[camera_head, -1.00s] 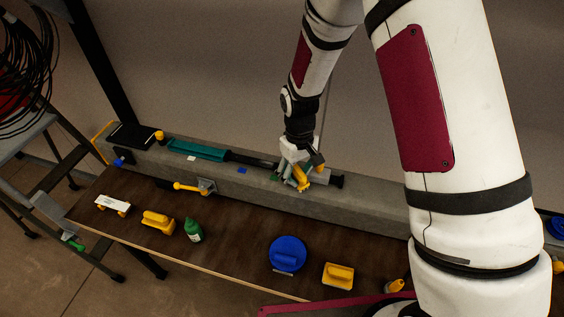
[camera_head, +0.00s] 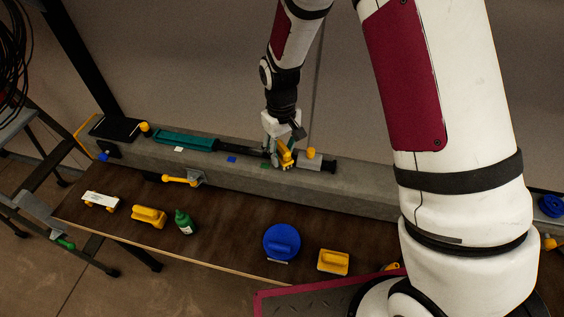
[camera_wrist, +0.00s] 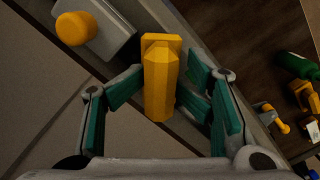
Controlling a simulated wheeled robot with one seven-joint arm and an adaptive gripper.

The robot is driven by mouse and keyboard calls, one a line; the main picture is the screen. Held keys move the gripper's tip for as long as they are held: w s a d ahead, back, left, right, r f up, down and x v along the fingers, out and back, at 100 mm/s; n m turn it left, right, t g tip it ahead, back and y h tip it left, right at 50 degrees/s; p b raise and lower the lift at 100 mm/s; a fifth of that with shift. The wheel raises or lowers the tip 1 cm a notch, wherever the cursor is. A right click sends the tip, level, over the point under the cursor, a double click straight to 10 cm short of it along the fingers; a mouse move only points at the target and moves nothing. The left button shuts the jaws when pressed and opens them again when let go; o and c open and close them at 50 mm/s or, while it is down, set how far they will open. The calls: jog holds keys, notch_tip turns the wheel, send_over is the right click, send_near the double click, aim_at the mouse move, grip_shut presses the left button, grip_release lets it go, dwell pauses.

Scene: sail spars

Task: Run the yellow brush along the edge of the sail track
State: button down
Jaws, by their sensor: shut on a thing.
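My gripper (camera_head: 284,146) is shut on the yellow brush (camera_head: 285,157), low over the top of the long grey beam. In the wrist view the brush (camera_wrist: 160,80) is a faceted yellow body between the teal-padded fingers (camera_wrist: 158,90). A dark rail (camera_head: 256,152), which looks like the sail track, runs along the beam top between a teal piece and my gripper. The brush is at or just above this line; I cannot tell whether it touches. Its working end is hidden.
A grey block with a yellow knob (camera_head: 311,154) sits just right of the gripper. A teal piece (camera_head: 186,140) lies left on the beam (camera_head: 370,178). The dark bench (camera_head: 225,215) in front holds a green bottle (camera_head: 185,222), a blue round tool (camera_head: 282,242) and yellow-handled tools.

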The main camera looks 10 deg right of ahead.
aim_at(285, 145)
jog(key=shift+w+d+r+t, duration=0.1)
jog(key=shift+d+r+t, duration=0.1)
jog(key=shift+r, duration=0.6)
jog(key=shift+w+d+r+t, duration=0.1)
jog(key=shift+d+r, duration=0.05)
jog(key=shift+r, duration=0.6)
jog(key=shift+w+a+f+b, duration=0.1)
jog(key=shift+w+a+b, duration=0.35)
jog(key=shift+w+a, duration=0.65)
jog(key=shift+s, duration=0.1)
jog(key=shift+w+d+f, duration=0.15)
jog(key=shift+w+f, duration=0.35)
dwell(1.5)
jog(key=shift+w+a+b, duration=0.3)
jog(key=shift+a, duration=0.25)
jog(key=shift+w+a+f+b, duration=0.15)
jog(key=shift+a+b, duration=0.2)
jog(key=shift+a, duration=0.85)
